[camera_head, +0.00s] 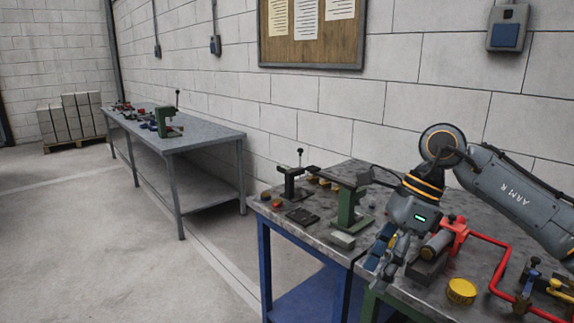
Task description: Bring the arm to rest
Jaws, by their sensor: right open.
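My right arm comes in from the right edge, bent at its elbow. My right gripper (384,262) points down at the front edge of the near workbench (400,292), with its fingers apart. I see nothing held between them. The gripper is close to a grey cylindrical part (437,243) beside a red fitting, and covers part of the bench edge. Whether it touches anything there I cannot tell. My left gripper is not in view.
A red pipe (497,277), a yellow round part (461,290) and a green press-like stand (349,207) are on the near benches. A second bench (210,138) stands along the block wall. Boxes (70,118) stand at the far left. The floor at left is clear.

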